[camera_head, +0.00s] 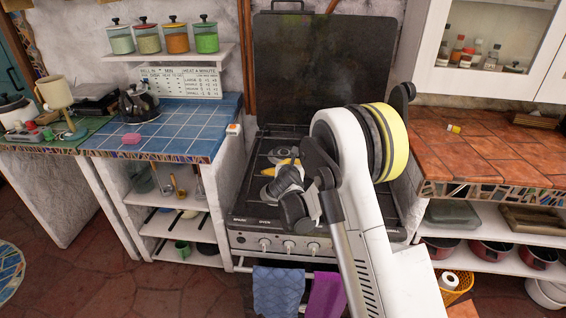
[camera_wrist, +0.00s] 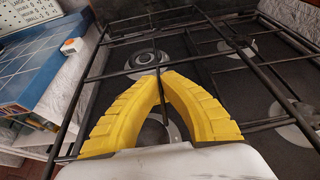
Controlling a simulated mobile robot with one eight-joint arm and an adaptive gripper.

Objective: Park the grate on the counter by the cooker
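The grate (camera_wrist: 205,62) is a frame of thin black bars over the cooker's burners. In the head view, part of the grate shows on the dark cooker top (camera_head: 243,206), left of my gripper. My gripper (camera_wrist: 160,74) has yellow fingers whose tips come together on a grate bar near its middle. In the head view, my gripper (camera_head: 284,164) is low over the cooker, partly hidden by my arm. I cannot tell whether the grate rests on the cooker or is slightly raised. The blue tiled counter (camera_head: 180,122) stands left of the cooker; it also shows in the wrist view (camera_wrist: 50,95).
A small orange-and-white box (camera_head: 234,129) stands at the blue counter's right edge. A pink sponge (camera_head: 131,138) and dark kettle (camera_head: 139,104) are further left. Tiles between them are clear. The raised cooker lid (camera_head: 320,60) stands behind. A terracotta counter (camera_head: 480,150) is on the right.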

